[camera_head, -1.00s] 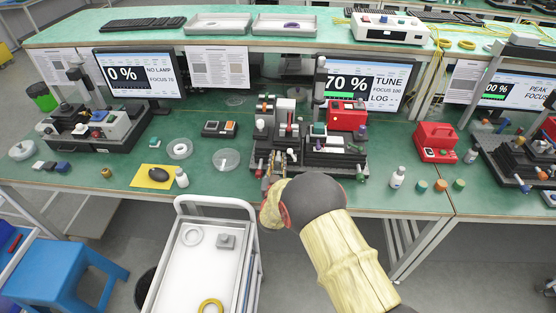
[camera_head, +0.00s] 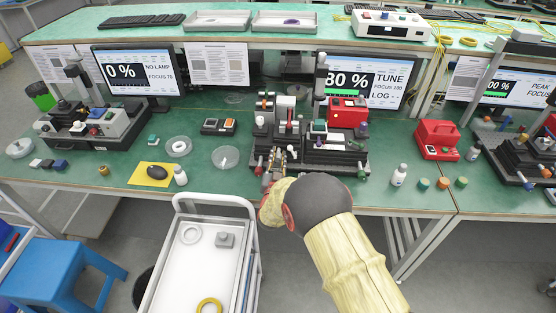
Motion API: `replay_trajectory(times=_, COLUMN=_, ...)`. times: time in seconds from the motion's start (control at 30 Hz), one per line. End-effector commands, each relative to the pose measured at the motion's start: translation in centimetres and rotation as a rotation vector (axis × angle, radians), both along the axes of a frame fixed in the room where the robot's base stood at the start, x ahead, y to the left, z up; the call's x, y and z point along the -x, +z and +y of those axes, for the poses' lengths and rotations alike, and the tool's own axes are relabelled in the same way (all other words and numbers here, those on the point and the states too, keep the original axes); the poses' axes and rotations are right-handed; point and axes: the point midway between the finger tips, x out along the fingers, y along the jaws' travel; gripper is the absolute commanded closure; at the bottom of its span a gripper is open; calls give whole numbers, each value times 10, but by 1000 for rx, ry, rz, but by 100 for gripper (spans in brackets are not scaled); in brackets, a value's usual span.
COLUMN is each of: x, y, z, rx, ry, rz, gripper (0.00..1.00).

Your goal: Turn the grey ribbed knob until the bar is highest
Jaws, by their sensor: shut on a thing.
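The middle collimator set-up (camera_head: 325,158) stands on the green bench, a dark stepped base with several small knobs and blocks. My gripper (camera_head: 273,168) is at its front left corner, shut on a small part there. The fingers and my wrist mostly hide that part. It sits where a knob would be, but its grey ribs cannot be made out. The screen (camera_head: 362,80) behind the set-up reads 80 %, TUNE, FOCUS 100, with a short green bar under the number. A post covers the screen's left edge.
A white trolley (camera_head: 180,275) stands below the bench front, left of my arm. A white bottle (camera_head: 398,176) and small coloured caps are to the right of the set-up. A clear dish (camera_head: 226,158) lies to its left. Similar set-ups stand at both sides.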

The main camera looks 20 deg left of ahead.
Motion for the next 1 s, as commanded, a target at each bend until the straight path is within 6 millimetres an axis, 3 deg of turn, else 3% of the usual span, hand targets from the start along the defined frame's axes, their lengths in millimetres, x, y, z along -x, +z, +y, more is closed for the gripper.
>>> replay_trajectory(times=0.5, x=0, y=-1, z=1, rx=-398, ry=0, rz=93, gripper=100)
replay_trajectory(times=1.0, x=0, y=1, z=0, rx=-542, ry=-1, rz=129, gripper=100)
